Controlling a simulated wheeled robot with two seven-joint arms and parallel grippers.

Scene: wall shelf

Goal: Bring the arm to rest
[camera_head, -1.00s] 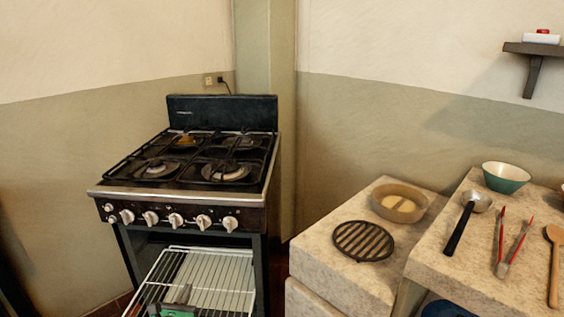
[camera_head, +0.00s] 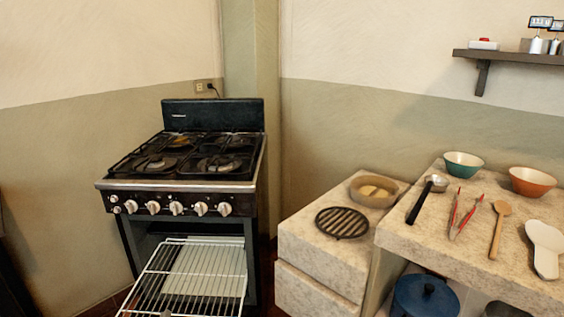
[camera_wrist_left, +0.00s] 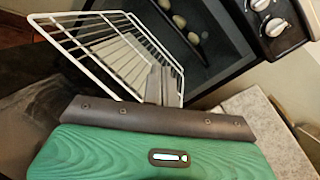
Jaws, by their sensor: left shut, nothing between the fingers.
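My left gripper shows in the left wrist view (camera_wrist_left: 165,85), its two dark fingers shut together with nothing between them. Its green body fills the bottom of that view. My right gripper is in neither view.
The stove (camera_head: 185,165) stands left, its white oven rack (camera_head: 165,275) sticking out. At right are stone counters (camera_head: 300,240) with a round grate (camera_head: 342,223), bowls, a ladle, red tongs and spoons. A blue pot (camera_head: 425,298) sits below. A wall shelf (camera_head: 500,57) is above.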

